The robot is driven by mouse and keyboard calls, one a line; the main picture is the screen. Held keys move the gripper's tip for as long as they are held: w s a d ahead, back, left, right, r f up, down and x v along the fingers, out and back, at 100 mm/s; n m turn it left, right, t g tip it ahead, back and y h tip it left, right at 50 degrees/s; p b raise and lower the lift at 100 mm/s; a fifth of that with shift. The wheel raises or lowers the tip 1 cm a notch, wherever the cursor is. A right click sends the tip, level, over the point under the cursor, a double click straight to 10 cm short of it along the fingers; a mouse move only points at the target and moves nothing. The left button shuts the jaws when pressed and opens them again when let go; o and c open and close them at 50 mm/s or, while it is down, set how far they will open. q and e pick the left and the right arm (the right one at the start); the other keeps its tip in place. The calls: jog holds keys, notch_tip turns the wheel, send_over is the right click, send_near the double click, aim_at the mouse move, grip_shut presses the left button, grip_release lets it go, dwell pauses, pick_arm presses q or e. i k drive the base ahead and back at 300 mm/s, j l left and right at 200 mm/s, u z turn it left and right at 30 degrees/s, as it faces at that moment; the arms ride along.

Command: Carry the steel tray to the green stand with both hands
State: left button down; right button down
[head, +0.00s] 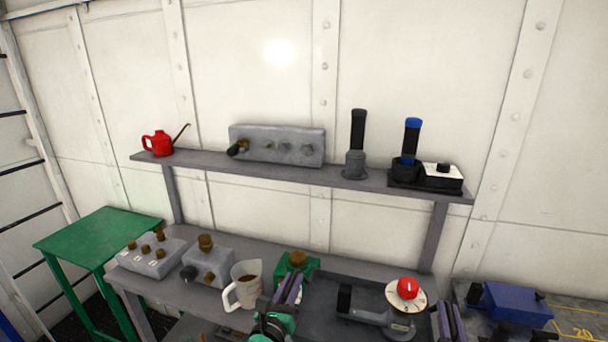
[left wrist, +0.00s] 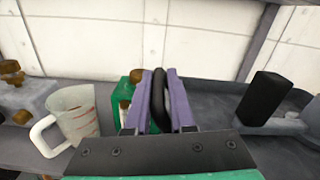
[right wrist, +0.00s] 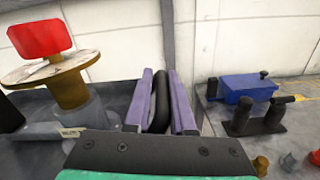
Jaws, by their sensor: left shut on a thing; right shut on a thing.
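The dark grey steel tray (head: 322,315) is at the front right of the grey bench in the head view. On it lie a grey tool with a black grip (head: 344,300) and a piece with a red knob (head: 407,289). My left gripper (head: 288,289) is shut on the tray's left black handle (left wrist: 160,100). My right gripper (head: 447,320) is shut on its right handle (right wrist: 161,102). I cannot tell whether the tray touches the bench. The green stand (head: 100,235) is at the far left, its top bare.
A measuring jug (head: 245,285), a green item (head: 300,266) and grey knob boxes (head: 152,257) stand left of the tray. A shelf (head: 270,172) runs above, with a red oil can (head: 158,143) and other gear. A blue box (head: 515,303) is at the right.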

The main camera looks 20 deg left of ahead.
aim_at(98, 233)
jog(key=j, duration=2.55)
jog(key=i+j, duration=0.1)
jog(key=j, duration=0.55)
jog(key=i+j, duration=0.1)
jog(key=j, duration=1.2)
jog(key=i+j, duration=0.15)
jog(key=j, duration=0.45)
jog(key=i+j, duration=0.15)
jog(key=j, duration=0.2)
jog(key=i+j, duration=0.1)
jog(key=j, duration=0.25)
jog(key=i+j, duration=0.15)
jog(key=j, duration=0.2)
